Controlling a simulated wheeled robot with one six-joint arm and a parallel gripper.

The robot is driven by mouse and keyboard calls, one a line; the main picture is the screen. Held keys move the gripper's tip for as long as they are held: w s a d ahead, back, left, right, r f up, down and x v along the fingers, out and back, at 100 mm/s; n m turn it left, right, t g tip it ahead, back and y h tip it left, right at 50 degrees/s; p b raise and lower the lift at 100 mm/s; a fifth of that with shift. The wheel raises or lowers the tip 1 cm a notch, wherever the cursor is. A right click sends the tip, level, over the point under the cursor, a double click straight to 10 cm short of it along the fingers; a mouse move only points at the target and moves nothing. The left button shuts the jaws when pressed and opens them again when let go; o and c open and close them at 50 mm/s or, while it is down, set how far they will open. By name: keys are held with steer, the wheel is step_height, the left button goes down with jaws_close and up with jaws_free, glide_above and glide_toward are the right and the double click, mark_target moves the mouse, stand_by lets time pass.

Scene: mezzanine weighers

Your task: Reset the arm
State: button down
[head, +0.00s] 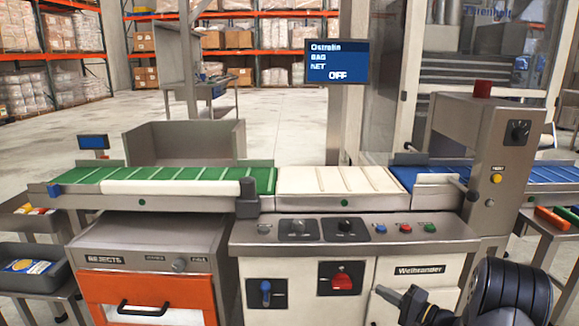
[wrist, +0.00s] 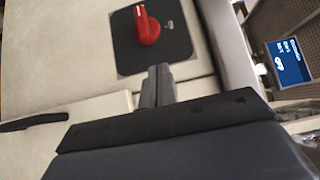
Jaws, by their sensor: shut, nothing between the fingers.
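My gripper (head: 388,294) shows at the lower right of the head view, at the end of my dark arm, in front of the pale lower cabinet of the weigher. In the wrist view my gripper (wrist: 158,72) has its two grey fingers together with nothing between them. A red rotary switch (wrist: 147,27) on a black plate lies beyond the fingertips in the wrist view, apart from them. The same red switch (head: 342,281) shows in the head view, left of my gripper. My arm hides part of the cabinet's right side.
A conveyor line crosses the view, with a green belt (head: 190,174), a white belt (head: 325,180) and a blue belt (head: 430,178). Above it hangs a screen (head: 336,61) reading OFF. An orange REJECTS drawer (head: 150,290) is at lower left. Open floor lies behind.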

steer(key=shift+w+a+f+n+g+b, duration=0.15)
steer(key=shift+w+a+g, duration=0.25)
steer(key=shift+a, duration=0.5)
steer(key=shift+w+a+f+n+g+b, duration=0.1)
steer(key=shift+w+a+f+n+g, duration=0.25)
steer(key=shift+a, duration=0.6)
steer(key=shift+w+a+f+g+b, duration=0.1)
steer(key=shift+w+a+g, duration=0.25)
steer(key=shift+a, duration=0.55)
